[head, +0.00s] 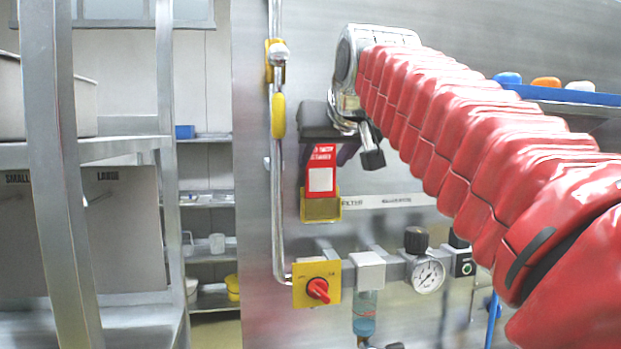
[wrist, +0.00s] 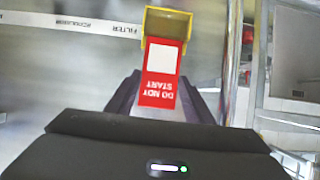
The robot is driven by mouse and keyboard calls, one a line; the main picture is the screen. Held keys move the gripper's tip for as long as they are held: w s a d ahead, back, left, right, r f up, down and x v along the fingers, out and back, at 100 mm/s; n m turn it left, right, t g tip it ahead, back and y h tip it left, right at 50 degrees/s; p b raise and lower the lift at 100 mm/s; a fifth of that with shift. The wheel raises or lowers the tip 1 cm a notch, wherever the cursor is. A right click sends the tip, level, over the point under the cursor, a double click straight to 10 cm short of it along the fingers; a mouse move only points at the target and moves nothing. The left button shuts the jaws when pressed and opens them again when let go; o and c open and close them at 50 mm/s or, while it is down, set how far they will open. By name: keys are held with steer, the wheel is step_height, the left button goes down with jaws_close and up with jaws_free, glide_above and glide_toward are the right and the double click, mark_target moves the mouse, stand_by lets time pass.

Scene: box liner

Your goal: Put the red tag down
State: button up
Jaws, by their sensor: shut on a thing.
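The red tag (head: 320,171) hangs upright below my gripper (head: 326,152), with a white blank panel on its lower part. My gripper is shut on its upper end. In the wrist view the tag (wrist: 160,88) lies between the two dark fingers of my gripper (wrist: 160,100), with the words "DO NOT START" upside down. A yellow open-topped holder (head: 321,211) is on the steel panel at the tag's lower end; it also shows in the wrist view (wrist: 166,23). The tag's lower end overlaps the holder; I cannot tell whether it is inside or in front.
A vertical pipe (head: 277,190) with a yellow handle runs left of the holder. Below are a yellow plate with a red knob (head: 317,289), a pressure gauge (head: 428,275) and a blue-filled filter bowl (head: 364,313). A blue shelf (head: 570,96) with coloured items is at right.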

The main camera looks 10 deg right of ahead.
steer(key=shift+f, duration=0.1)
steer(key=shift+f, duration=1.8)
steer(key=o, duration=1.1)
glide_toward(321, 182)
steer(key=v, duration=0.5)
steer(key=shift+f, duration=0.1)
steer(key=shift+f, duration=0.1)
